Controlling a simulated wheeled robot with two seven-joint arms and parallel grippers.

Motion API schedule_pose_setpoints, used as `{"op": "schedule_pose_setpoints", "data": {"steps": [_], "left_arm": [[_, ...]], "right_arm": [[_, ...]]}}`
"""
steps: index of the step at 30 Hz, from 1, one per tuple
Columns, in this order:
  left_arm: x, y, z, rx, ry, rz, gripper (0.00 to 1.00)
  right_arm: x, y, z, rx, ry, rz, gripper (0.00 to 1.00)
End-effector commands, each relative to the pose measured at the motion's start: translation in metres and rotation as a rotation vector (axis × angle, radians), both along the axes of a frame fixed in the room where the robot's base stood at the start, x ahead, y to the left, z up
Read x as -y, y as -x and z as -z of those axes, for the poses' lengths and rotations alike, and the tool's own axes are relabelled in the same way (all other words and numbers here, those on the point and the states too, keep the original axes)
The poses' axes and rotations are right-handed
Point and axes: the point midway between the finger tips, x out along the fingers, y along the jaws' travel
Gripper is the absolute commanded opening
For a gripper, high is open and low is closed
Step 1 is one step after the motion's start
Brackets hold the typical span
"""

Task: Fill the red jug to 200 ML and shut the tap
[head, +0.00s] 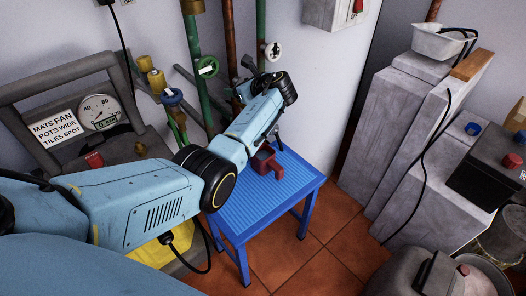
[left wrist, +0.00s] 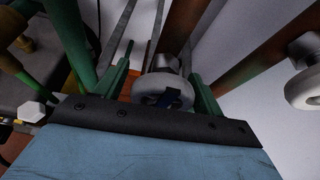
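The red jug (head: 267,162) stands on the blue slatted table (head: 285,205), partly hidden behind my left arm. Its scale and fill level cannot be made out. My left gripper (left wrist: 160,78) shows in the left wrist view with its two green fingers apart. A pale round tap wheel (left wrist: 163,92) lies between the fingers, with a dark blue piece on its face. I cannot tell whether the fingers touch it. In the head view the gripper is near the wall pipes above the jug, its fingertips mostly hidden by my wrist. My right gripper is not in view.
A gauge (head: 99,112) and sign stand left. Grey blocks (head: 395,130) stand right. The floor before the table is clear.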

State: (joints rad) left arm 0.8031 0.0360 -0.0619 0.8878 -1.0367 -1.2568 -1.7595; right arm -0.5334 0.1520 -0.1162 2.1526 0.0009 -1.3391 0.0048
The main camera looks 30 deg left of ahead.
Motion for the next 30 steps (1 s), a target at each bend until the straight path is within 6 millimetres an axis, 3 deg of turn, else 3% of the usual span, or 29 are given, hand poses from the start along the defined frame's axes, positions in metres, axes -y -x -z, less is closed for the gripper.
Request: {"op": "schedule_pose_setpoints", "data": {"steps": [1,3,13,30], "left_arm": [[0.000,-0.001,-0.001,0.004,0.000,0.001,0.76],[0.000,-0.001,-0.002,0.006,0.000,0.001,0.85],[0.003,0.000,-0.005,0.011,0.000,0.002,0.85],[0.055,0.021,-0.007,0.011,0.000,0.003,0.85]], "right_arm": [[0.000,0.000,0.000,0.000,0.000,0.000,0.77],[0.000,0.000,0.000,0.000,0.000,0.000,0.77],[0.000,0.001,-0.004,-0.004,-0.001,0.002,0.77],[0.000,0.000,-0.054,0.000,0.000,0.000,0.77]]}}
